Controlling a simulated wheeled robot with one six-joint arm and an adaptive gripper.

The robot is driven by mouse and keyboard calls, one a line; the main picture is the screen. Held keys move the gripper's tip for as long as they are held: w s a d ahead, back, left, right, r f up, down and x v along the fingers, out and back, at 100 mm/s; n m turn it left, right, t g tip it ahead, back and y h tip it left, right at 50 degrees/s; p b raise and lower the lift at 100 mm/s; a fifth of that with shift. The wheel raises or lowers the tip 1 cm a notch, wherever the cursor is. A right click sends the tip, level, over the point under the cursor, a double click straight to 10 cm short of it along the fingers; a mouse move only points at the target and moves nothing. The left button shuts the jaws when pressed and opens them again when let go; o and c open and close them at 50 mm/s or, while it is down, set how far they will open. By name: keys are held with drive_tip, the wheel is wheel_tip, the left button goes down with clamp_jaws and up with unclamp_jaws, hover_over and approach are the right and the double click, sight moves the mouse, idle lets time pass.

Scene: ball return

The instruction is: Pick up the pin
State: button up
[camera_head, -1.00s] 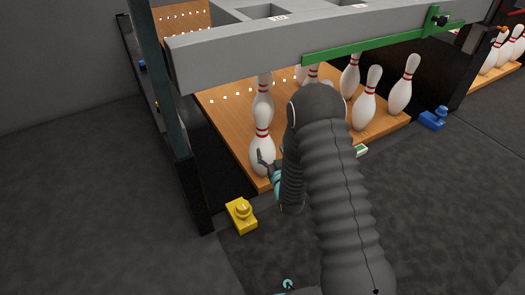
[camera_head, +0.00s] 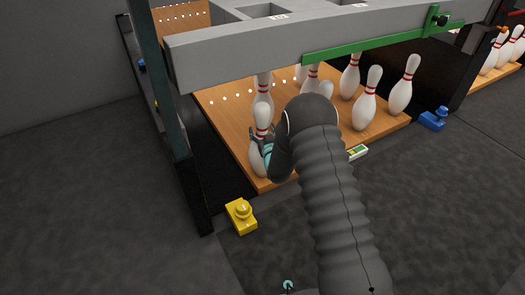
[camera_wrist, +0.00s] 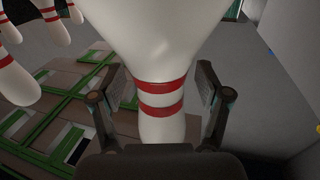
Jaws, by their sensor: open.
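A white bowling pin (camera_head: 258,160) with red neck stripes stands at the front left corner of the wooden lane deck. In the wrist view the same pin (camera_wrist: 160,60) fills the middle, with its striped neck between the fingers. My gripper (camera_head: 262,148) is at this pin in the head view, and part of it is hidden behind my arm. In the wrist view my gripper (camera_wrist: 160,90) is open, one finger on each side of the neck, with a small gap visible on the right.
Several other pins, such as one (camera_head: 365,100), stand on the wooden deck (camera_head: 228,115) behind and to the right. A grey beam (camera_head: 250,50) with a green bar (camera_head: 370,42) crosses above. A yellow block (camera_head: 241,215) and a blue block (camera_head: 433,118) sit on the floor.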

sight(265, 124)
drive_tip(key=shift+w, duration=0.1)
clamp_jaws()
drive_tip(key=shift+r+p, duration=0.3)
drive_tip(key=shift+r, duration=1.85)
drive_tip(key=shift+w+d+r, duration=0.1)
drive_tip(key=shift+w+r, duration=0.1)
drive_tip(key=shift+r, duration=0.05)
drive_tip(key=w+d+r, duration=0.6)
drive_tip(key=d, duration=0.3)
drive_tip(key=shift+w+r+p, duration=0.4)
drive_tip(key=shift+p, duration=0.05)
